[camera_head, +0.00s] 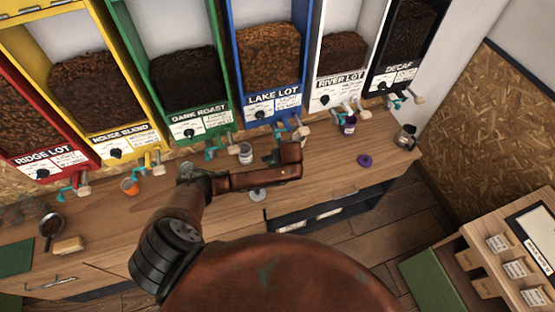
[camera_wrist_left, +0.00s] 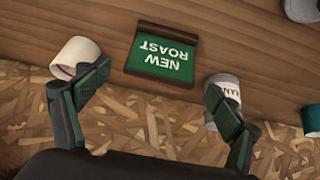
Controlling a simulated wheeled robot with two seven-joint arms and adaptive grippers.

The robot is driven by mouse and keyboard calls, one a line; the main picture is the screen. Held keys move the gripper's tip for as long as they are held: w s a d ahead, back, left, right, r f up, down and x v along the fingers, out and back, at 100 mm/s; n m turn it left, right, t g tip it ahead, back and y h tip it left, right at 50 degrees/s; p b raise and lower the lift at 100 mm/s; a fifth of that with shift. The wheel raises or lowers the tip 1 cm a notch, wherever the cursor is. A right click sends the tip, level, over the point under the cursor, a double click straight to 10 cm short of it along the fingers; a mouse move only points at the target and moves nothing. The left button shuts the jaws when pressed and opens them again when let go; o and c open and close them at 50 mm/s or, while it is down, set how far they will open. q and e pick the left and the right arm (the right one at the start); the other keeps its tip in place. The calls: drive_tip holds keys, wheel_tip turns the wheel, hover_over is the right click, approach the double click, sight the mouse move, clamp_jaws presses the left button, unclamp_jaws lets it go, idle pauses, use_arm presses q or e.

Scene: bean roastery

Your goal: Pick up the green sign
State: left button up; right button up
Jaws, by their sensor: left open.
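The green sign (camera_wrist_left: 161,62) shows in the left wrist view, with white "NEW ROAST" lettering upside down and a dark edge. It is on the wooden counter (camera_wrist_left: 35,28). My left gripper (camera_wrist_left: 153,86) is open and empty, its two dark green fingers spread to either side of the sign's near edge. I cannot tell how far above the counter they are. In the head view my left gripper (camera_head: 274,157) is over the counter below the Lake Lot bin, and I cannot make out the sign there. My right gripper is out of view.
A white cup (camera_wrist_left: 77,54) is by the left finger and a white labelled can (camera_wrist_left: 222,83) by the right one, partly hidden. A purple lid (camera_head: 364,160) and metal pitcher (camera_head: 405,137) are on the counter's right. Bean bins with taps line the back.

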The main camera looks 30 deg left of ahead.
use_arm(q)
drive_tip(key=x, duration=0.2)
drive_tip(key=shift+w+f, duration=0.1)
drive_tip(key=shift+f, duration=0.2)
drive_tip(key=shift+a+f, duration=0.1)
drive_tip(key=shift+f, duration=0.05)
drive_tip(key=shift+c, duration=0.3)
drive_tip(key=c, duration=1.2)
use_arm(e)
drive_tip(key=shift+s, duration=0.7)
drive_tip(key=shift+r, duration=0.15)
